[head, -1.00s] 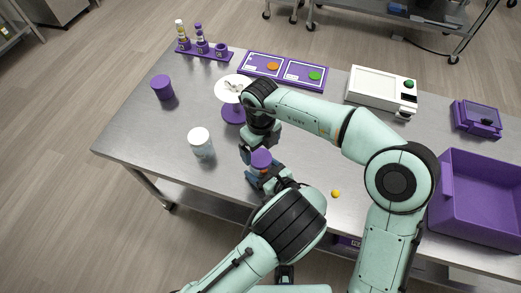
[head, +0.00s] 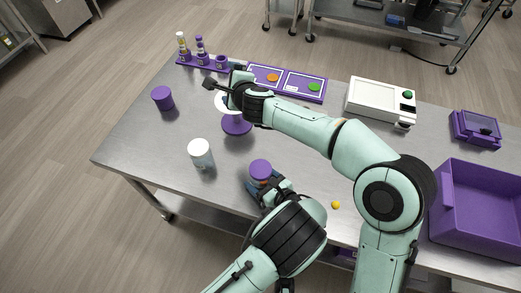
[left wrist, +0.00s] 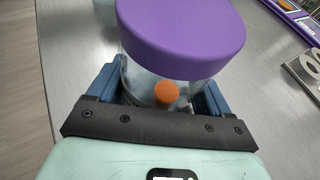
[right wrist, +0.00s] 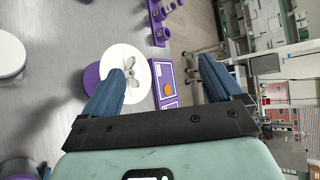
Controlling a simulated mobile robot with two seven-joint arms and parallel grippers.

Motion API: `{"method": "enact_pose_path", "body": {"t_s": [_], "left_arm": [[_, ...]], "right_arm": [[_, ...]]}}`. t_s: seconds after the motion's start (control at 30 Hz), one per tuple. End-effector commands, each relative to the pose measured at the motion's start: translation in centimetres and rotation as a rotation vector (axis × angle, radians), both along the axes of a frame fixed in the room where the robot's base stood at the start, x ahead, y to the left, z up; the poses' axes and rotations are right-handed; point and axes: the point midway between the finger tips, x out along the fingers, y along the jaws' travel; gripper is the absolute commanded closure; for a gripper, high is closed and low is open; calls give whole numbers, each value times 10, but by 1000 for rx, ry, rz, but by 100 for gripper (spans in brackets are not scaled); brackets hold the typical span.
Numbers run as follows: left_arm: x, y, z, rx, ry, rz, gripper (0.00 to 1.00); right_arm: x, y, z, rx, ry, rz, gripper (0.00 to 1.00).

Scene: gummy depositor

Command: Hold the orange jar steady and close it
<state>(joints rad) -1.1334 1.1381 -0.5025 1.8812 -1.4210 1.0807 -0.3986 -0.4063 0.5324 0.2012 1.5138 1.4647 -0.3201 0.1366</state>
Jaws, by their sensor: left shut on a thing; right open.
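The orange jar (left wrist: 150,75) is a clear jar with an orange piece (left wrist: 166,92) inside. A purple lid (left wrist: 185,35) sits on top of it; whether it is fully tightened I cannot tell. In the head view the purple lid (head: 260,169) shows above my left gripper (head: 262,185). My left gripper (left wrist: 155,95) is shut around the jar's body, one blue finger on each side. My right gripper (right wrist: 160,88) is open and empty. In the head view it (head: 222,82) is raised over the white-topped purple stand (head: 236,124), away from the jar.
A white-lidded jar (head: 201,153) and a purple-lidded container (head: 163,97) stand to the left. A purple rack (head: 205,63), purple mats (head: 287,83) and a white scale (head: 380,99) line the back. A yellow ball (head: 335,204) and a purple bin (head: 480,215) are at right.

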Motion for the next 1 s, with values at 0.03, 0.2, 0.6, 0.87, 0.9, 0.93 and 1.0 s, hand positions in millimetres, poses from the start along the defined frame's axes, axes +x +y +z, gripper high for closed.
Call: {"method": "enact_pose_path", "body": {"t_s": [0.03, 0.2, 0.6, 0.87, 0.9, 0.93, 1.0], "left_arm": [[0, 0, 0, 0, 0, 0, 100], [0, 0, 0, 0, 0, 0, 100], [0, 0, 0, 0, 0, 0, 100], [0, 0, 0, 0, 0, 0, 100], [0, 0, 0, 0, 0, 0, 100], [0, 0, 0, 0, 0, 0, 100], [0, 0, 0, 0, 0, 0, 100]], "right_arm": [[-3, 15, 11, -35, -72, 104, 7], [-31, 59, 24, -193, -256, 476, 7], [-134, 50, -48, -769, -268, 1341, 7], [-164, -39, -84, -1151, 8, 1682, 7], [-165, -49, -85, -1189, 46, 1707, 7], [-166, -57, -86, -1213, 72, 1723, 7], [-167, -69, -86, -1256, 118, 1748, 7]]}}
